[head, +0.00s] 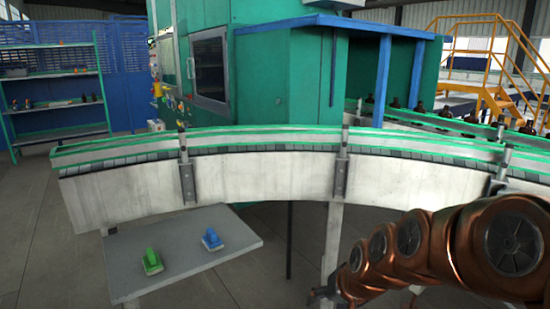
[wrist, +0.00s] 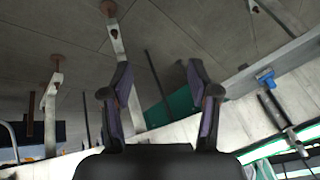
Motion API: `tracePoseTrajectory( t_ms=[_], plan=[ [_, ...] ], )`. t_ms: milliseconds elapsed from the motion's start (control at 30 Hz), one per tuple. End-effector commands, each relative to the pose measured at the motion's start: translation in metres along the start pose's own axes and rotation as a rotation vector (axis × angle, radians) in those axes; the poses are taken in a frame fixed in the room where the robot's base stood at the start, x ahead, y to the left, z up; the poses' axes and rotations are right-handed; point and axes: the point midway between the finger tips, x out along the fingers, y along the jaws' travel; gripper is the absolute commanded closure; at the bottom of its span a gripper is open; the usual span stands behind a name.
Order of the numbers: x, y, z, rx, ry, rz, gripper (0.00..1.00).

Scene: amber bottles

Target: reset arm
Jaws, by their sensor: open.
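My gripper (head: 322,294) is at the bottom of the head view, low in front of the curved conveyor and to the right of the grey table. My copper-coloured arm reaches to it from the right edge. In the wrist view my gripper (wrist: 158,75) shows two dark fingers spread wide with nothing between them. Past the fingers are the floor, metal legs and pale conveyor panels, seen tilted.
The conveyor (head: 260,185) crosses the view. The grey table (head: 205,225) bears a green-handled brush (head: 151,262) and a blue-handled brush (head: 212,240). Amber bottles (head: 470,115) stand on the far right line. A green machine (head: 285,70) and shelf (head: 58,104) stand behind.

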Motion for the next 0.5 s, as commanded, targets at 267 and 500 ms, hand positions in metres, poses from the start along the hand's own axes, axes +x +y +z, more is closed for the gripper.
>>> tracePoseTrajectory(
  t_ms=[267,500],
  plan=[
    [-0.053,0.042,0.135,-0.102,-0.34,0.154,0.39],
    [-0.093,0.072,0.211,-0.115,-0.543,0.253,0.39]
  ],
)
